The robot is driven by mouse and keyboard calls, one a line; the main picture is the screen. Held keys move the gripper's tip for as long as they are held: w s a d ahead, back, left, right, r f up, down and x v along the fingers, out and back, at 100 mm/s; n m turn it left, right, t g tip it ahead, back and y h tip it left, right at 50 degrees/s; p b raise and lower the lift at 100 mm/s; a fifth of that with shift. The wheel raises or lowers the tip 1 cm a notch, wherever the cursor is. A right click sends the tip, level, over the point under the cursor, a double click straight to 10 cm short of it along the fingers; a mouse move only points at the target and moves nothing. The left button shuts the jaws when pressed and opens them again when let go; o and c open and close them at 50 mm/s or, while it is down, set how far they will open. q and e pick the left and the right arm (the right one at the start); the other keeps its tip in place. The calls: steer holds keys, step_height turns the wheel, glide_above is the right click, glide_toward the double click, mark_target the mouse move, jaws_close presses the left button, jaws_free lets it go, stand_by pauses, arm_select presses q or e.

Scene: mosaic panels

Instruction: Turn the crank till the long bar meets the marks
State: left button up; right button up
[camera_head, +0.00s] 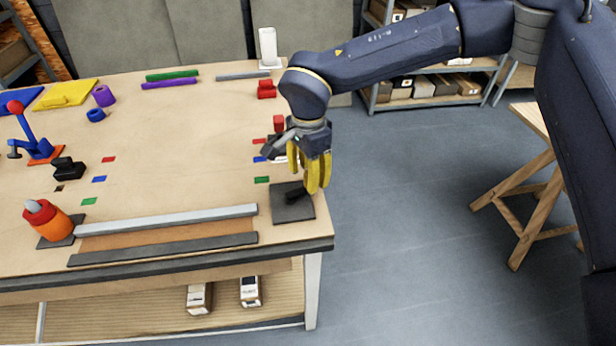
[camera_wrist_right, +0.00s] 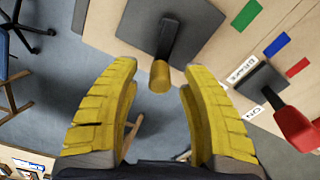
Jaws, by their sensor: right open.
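The crank has a dark square base plate (camera_head: 279,212), a dark arm and a tan knob (camera_wrist_right: 160,76). My right gripper (camera_head: 311,178) is open above the plate at the table's right front corner. In the right wrist view, the knob shows between the tips of its two yellow fingers (camera_wrist_right: 160,68), which are not closed on it. A long light grey bar (camera_head: 168,220) lies across the table front, left of the crank. Red, blue and green marks (camera_head: 99,179) lie on the left, and matching marks (camera_head: 261,180) on the right, farther back than the bar. My left gripper is out of view.
A brake lever with a red handle (camera_wrist_right: 296,128) and BRAKE and ON labels stands near the crank. A dark strip (camera_head: 165,248) runs along the front edge. An orange bottle-like part (camera_head: 54,220) stands at the bar's left end. The table's middle is clear.

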steer(key=shift+f, duration=0.6)
steer(key=shift+c, duration=0.2)
jaws_close()
